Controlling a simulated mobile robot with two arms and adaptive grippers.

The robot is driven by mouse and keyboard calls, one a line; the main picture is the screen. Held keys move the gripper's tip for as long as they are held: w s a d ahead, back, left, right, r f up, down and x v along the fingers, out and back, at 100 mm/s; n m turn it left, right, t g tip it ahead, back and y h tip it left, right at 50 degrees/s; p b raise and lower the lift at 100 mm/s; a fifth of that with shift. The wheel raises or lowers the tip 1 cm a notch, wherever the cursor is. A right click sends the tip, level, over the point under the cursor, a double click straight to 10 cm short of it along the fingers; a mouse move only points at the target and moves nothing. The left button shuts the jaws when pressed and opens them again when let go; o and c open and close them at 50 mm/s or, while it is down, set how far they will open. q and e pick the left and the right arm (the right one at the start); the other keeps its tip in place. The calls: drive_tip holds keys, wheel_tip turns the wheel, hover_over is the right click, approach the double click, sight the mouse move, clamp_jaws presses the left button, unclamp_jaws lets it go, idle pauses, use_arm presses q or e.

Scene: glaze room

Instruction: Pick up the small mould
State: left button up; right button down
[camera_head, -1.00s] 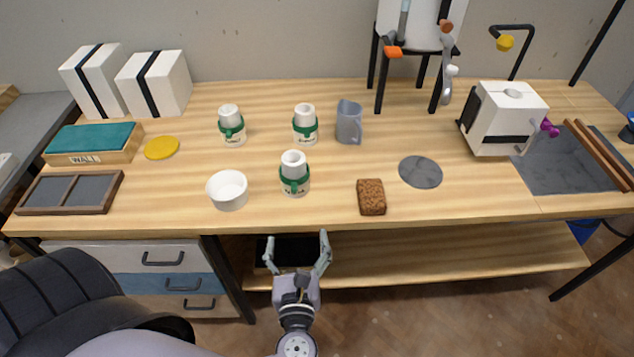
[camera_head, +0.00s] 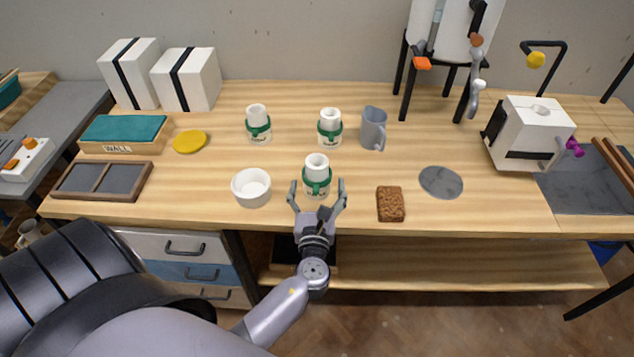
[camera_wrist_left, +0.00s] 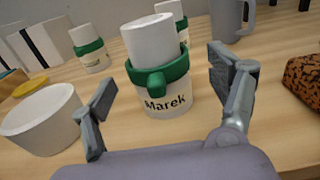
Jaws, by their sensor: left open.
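A white two-step cylinder with a green band and the name Marek (camera_head: 317,177) stands upright near the front of the bench. It also shows in the left wrist view (camera_wrist_left: 165,102). Two similar banded cylinders stand behind it, left (camera_head: 258,126) and right (camera_head: 330,129). I cannot tell from looks whether one of these is the small mould. Two white blocks with black straps (camera_head: 205,82) stand at the back left. My left gripper (camera_head: 317,186) is open and empty, its fingers just in front of the Marek cylinder, pointing at it, one to each side. My right gripper is not in view.
A white bowl (camera_head: 251,188) is close to the left finger. A brown sponge-like block (camera_head: 390,205) lies to the right. A grey jug (camera_head: 373,130) stands behind. A grey disc (camera_head: 441,182) lies flat on the wooden bench (camera_head: 215,211). The bench edge is below my gripper.

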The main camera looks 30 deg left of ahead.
use_arm(q)
drive_tip(key=x, duration=0.4)
drive_tip(key=shift+w+a+f+p, duration=0.1)
drive_tip(key=shift+a+f+p, duration=0.05)
drive_tip(key=shift+a+p, duration=0.15)
drive_tip(key=shift+d, duration=0.1)
drive_tip(key=shift+c, duration=0.2)
drive_tip(key=c, duration=1.3)
